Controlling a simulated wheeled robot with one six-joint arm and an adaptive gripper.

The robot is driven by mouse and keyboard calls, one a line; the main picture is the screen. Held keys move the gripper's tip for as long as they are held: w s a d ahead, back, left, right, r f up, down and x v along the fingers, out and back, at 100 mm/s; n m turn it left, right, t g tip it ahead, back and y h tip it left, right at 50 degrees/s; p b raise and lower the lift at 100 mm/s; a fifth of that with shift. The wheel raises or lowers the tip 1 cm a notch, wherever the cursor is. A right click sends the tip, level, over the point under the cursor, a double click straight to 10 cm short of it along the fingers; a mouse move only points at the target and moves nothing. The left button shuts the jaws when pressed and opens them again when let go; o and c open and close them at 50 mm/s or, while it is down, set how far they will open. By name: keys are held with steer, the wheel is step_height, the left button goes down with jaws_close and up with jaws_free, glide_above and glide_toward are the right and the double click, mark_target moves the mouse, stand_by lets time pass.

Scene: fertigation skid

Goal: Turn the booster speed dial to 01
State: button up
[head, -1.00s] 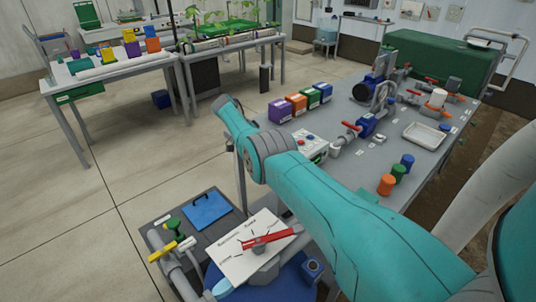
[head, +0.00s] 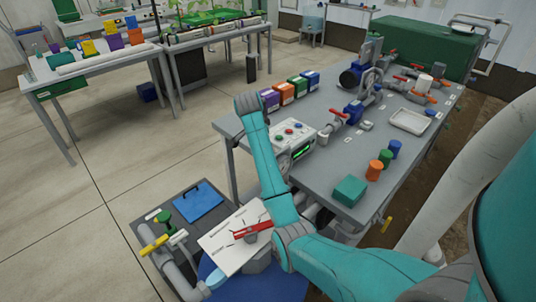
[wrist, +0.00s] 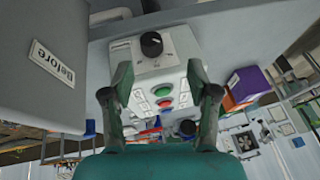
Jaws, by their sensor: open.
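The control box (head: 308,142) stands on the near left end of the grey bench, with coloured buttons on top and a lit green display on its side. In the wrist view the box (wrist: 178,72) is straight ahead. Its black round dial (wrist: 151,44) has a small white mark; no setting is legible. My gripper (wrist: 160,66) is open and empty, its fingers spread on both sides of the box in the picture. The dial appears between and just beyond the fingertips, apart from them. In the head view I cannot make out the gripper by my arm.
Purple, orange, green and blue boxes (head: 286,92) stand behind the control box. A valve with a red handle (head: 337,116) is to its right. A white board with a red lever (head: 253,230) lies below the bench's near end. Open floor lies left.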

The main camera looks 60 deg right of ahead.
steer(key=shift+t, duration=0.7)
steer(key=d+f, duration=0.1)
steer(key=f, duration=0.1)
steer(key=d+f, duration=0.1)
steer(key=f, duration=0.2)
steer(key=d+f, duration=0.1)
steer(key=f, duration=0.1)
steer(key=shift+s+f, duration=0.3)
steer(key=shift+s, duration=0.05)
